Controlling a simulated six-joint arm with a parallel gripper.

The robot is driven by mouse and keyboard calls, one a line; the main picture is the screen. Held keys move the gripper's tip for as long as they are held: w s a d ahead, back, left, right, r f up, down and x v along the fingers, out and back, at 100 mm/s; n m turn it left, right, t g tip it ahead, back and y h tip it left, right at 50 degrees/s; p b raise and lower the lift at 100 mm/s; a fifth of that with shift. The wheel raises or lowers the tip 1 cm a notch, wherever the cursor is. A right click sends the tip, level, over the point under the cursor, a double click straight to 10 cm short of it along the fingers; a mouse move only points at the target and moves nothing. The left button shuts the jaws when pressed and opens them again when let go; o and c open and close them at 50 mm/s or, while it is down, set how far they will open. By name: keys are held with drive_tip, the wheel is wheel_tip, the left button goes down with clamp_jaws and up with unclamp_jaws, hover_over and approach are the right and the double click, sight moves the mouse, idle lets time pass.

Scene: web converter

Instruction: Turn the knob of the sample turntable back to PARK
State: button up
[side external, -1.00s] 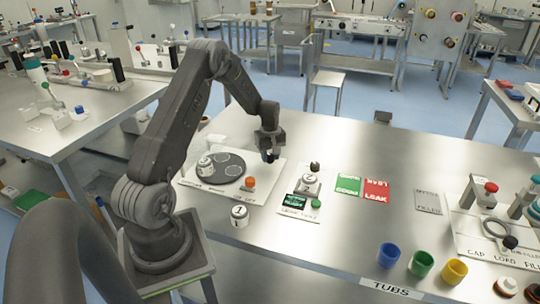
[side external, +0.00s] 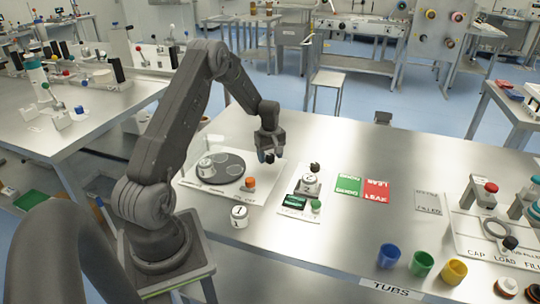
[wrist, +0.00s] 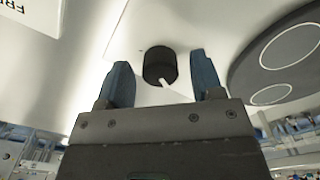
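The sample turntable is a dark grey disc (side external: 232,160) on a white plate on the steel bench; its edge shows at right in the wrist view (wrist: 255,75). A white tub (side external: 206,166) stands at the disc's left side. The turntable's black knob (wrist: 160,62) has a white pointer mark toward the lower right in the wrist view. My gripper (side external: 269,157) is over the plate's far right part, by the knob. In the wrist view its two blue fingers are apart, one on each side of the knob, with visible gaps. The PARK marking cannot be read.
An orange button (side external: 249,183) is on the plate's front part. Tub 1 (side external: 239,217) stands in front. Tub 2 (side external: 310,182) sits on a small station with a display and green button. Green (side external: 348,185) and red (side external: 376,190) pads lie to the right.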

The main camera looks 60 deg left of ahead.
sight(270, 155)
wheel_tip(270, 155, up, 14)
idle(0.7)
drive_tip(key=shift+f, duration=0.1)
drive_tip(key=s+d+r+m+t+y, duration=0.15)
drive_tip(key=d+r+m, duration=0.35)
drive_tip(key=d, duration=0.5)
drive_tip(key=s+d+r+m+t+h, duration=0.1)
drive_tip(key=s+d+r+m, duration=0.15)
drive_tip(key=d+r, duration=0.55)
drive_tip(key=s+d+m+t, duration=0.3)
drive_tip(key=s+d+m, duration=0.7)
drive_tip(key=s+d, duration=0.5)
drive_tip(key=shift+d+r+m, duration=0.3)
drive_tip(key=shift+d+m, duration=0.05)
drive_tip(key=shift+d, duration=0.4)
